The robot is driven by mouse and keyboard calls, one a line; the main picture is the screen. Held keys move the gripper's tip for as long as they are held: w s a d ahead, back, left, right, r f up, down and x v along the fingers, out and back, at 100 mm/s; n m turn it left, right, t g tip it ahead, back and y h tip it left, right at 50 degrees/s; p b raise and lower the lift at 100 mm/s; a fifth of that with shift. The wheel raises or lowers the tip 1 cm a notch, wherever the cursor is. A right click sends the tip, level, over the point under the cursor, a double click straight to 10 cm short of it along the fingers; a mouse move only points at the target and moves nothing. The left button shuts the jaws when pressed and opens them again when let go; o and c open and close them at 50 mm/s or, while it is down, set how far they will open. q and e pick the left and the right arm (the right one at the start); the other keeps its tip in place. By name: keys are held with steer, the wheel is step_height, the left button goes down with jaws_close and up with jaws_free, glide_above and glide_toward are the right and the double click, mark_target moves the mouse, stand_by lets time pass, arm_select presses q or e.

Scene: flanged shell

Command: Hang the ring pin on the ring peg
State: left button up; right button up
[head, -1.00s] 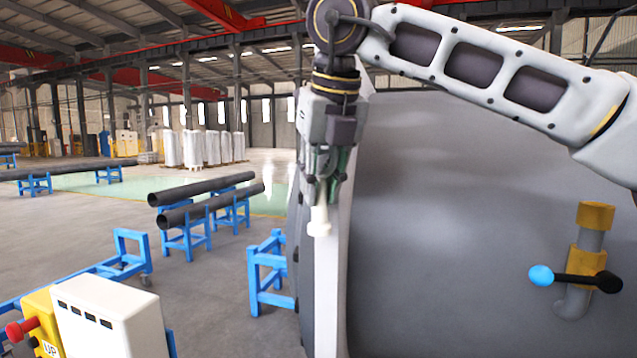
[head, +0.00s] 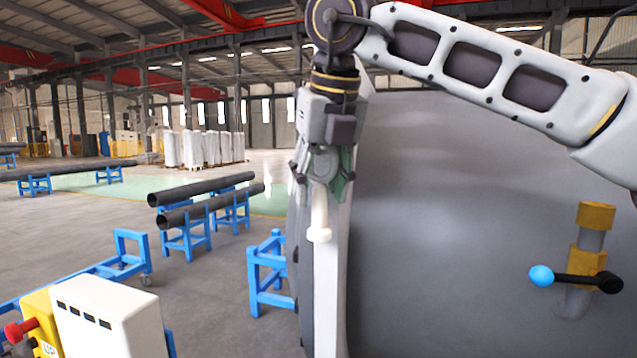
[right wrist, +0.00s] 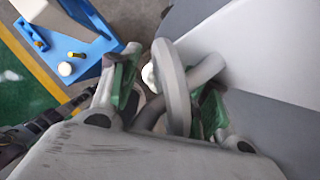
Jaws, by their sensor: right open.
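The ring pin's pale shaft, with a wider end (head: 319,234), points down below my right gripper (head: 321,178) beside the flange edge. In the right wrist view its grey ring (right wrist: 174,88) lies between the two spread green-padded fingers of the right gripper (right wrist: 162,92). A grey curved bar, seemingly the ring peg (right wrist: 208,70), comes from the flange side and appears to pass through the ring. The gripper is open around them. The peg is hidden behind the gripper in the head view. My left gripper is not seen.
The large grey shell (head: 450,210) with its pale flange (head: 327,290) fills the right side. Blue stands (head: 268,275) and a white-and-yellow control box (head: 108,318) are at left.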

steer(key=shift+s+r, duration=0.1)
steer(key=shift+s, duration=0.05)
steer(key=v, duration=1.1)
steer(key=shift+r, duration=0.4)
steer(key=shift+d, duration=0.1)
steer(key=shift+f, duration=0.1)
